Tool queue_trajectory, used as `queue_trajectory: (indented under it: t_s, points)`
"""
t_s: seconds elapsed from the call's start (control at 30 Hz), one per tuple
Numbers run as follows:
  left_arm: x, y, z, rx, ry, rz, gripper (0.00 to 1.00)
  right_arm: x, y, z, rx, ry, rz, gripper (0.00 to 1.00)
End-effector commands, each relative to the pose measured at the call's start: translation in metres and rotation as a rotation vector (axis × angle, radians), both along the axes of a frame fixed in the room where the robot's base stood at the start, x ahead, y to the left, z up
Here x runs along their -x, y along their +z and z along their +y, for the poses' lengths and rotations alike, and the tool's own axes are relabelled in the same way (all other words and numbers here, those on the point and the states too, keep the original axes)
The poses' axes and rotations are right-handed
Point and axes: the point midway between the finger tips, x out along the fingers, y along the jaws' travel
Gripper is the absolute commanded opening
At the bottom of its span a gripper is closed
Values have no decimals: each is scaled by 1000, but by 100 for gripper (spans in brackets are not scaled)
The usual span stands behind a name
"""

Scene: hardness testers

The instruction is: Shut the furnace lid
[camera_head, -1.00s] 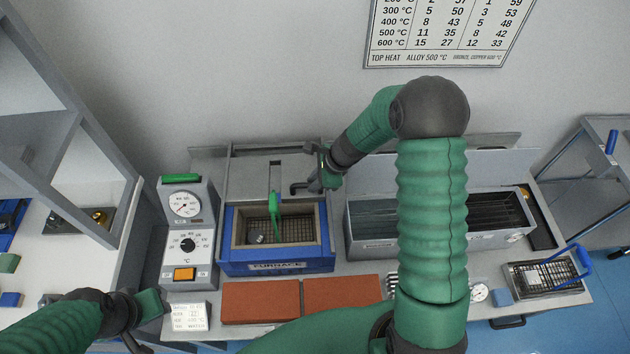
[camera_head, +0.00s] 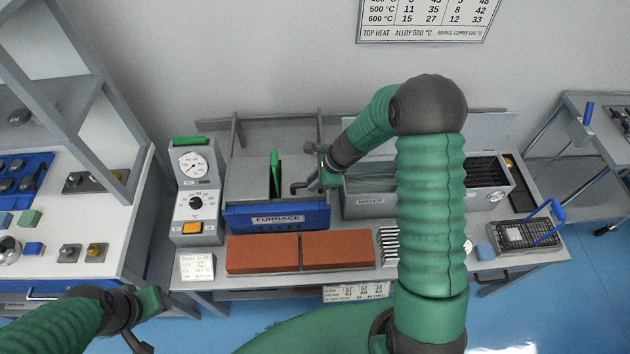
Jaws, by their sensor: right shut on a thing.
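The furnace (camera_head: 278,218) is a blue box, labelled FURNACE, in the middle of the bench. A green upright piece (camera_head: 275,160) stands in the lid's slot. My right gripper (camera_head: 308,181) is at the lid's right side, shut on the lid; its fingertips and the grip itself are mostly hidden. My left gripper (camera_head: 145,318) is at the lower left, away from the furnace, and its jaws do not show clearly.
A control box with dial (camera_head: 194,200) stands close left of the furnace. The water tank (camera_head: 370,200) stands right, partly behind my arm. Red bricks (camera_head: 262,254) lie in front. A wire basket with a blue handle (camera_head: 527,234) is at the right end.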

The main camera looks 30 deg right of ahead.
Motion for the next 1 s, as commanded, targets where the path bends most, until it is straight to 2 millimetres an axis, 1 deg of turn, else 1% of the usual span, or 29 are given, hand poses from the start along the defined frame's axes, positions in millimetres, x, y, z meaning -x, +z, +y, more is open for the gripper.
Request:
queue_trajectory:
  t_s: [0.03, 0.07, 0.2, 0.47, 0.57, 0.6, 0.67, 0.77, 1.0]
  points:
    - [0, 0, 0, 0, 0, 0, 36, 2, -2, 3, -5, 5, 6, 0]
    - [0, 0, 0, 0, 0, 0, 36, 3, -2, 4, -5, 5, 6, 19]
    - [0, -1, 0, 0, 0, 0, 36, 3, -2, 3, -2, 4, 7, 37]
    - [0, -1, 0, 0, 0, 0, 36, 2, -2, 0, 0, 0, 5, 38]
    - [0, 0, 0, 0, 0, 0, 36, 3, 2, -2, 2, 1, 4, 38]
    - [0, 0, 0, 0, 0, 0, 36, 5, 6, -3, 2, 0, 3, 38]
    - [0, 1, 0, 0, 0, 0, 36, 7, 16, -6, 3, 1, 2, 38]
    - [0, 3, 0, 0, 0, 0, 36, 15, 40, -12, 4, 0, 1, 38]
    - [0, 8, 0, 0, 0, 0, 36, 39, 105, -29, 5, 1, 0, 38]
